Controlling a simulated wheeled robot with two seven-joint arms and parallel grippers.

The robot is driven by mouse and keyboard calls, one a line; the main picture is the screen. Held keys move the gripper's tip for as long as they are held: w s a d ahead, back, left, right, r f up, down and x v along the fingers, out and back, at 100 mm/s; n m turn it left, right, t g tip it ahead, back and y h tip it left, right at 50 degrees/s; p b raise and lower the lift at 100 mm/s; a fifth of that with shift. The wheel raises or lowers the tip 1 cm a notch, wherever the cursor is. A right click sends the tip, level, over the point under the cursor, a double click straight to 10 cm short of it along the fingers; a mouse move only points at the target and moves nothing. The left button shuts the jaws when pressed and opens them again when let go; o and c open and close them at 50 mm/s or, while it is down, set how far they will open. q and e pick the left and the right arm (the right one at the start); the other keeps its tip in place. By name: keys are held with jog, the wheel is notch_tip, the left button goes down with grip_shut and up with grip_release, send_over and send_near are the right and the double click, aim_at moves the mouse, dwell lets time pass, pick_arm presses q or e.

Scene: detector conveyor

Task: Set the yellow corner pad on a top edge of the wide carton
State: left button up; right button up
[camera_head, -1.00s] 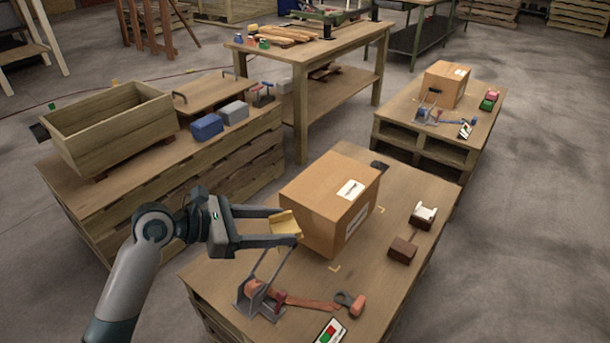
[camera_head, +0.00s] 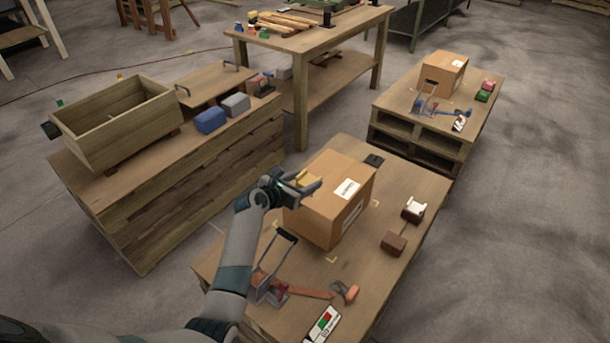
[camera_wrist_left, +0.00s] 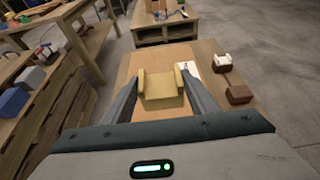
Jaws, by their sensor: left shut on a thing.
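The wide carton (camera_head: 322,222) is a brown box with a white label on top, standing on the near pallet table. My left gripper (camera_head: 311,183) is at the carton's left top edge, shut on the yellow corner pad (camera_head: 305,178). In the left wrist view the yellow pad (camera_wrist_left: 161,88) sits between the two fingers, over the carton's top (camera_wrist_left: 140,62). I cannot tell whether the pad touches the carton. My right gripper is not in view.
The near table (camera_head: 390,270) also holds a strap tool with an orange strap (camera_head: 300,290), a white-and-brown tool (camera_head: 405,225) and a small marked box (camera_head: 320,325). A wooden crate (camera_head: 115,125) stands on the left table. Another carton (camera_head: 443,73) is on the far pallet.

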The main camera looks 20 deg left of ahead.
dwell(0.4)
pick_arm(q)
jog(key=shift+r+p, duration=0.1)
jog(key=shift+p, duration=0.5)
jog(key=shift+f+b, duration=1.5)
jog(key=shift+f, duration=1.05)
jog(key=shift+f+b, duration=1.35)
jog(key=shift+f, duration=0.9)
jog(key=o, duration=1.2)
jog(key=v, duration=1.7)
jog(key=shift+s, duration=0.2)
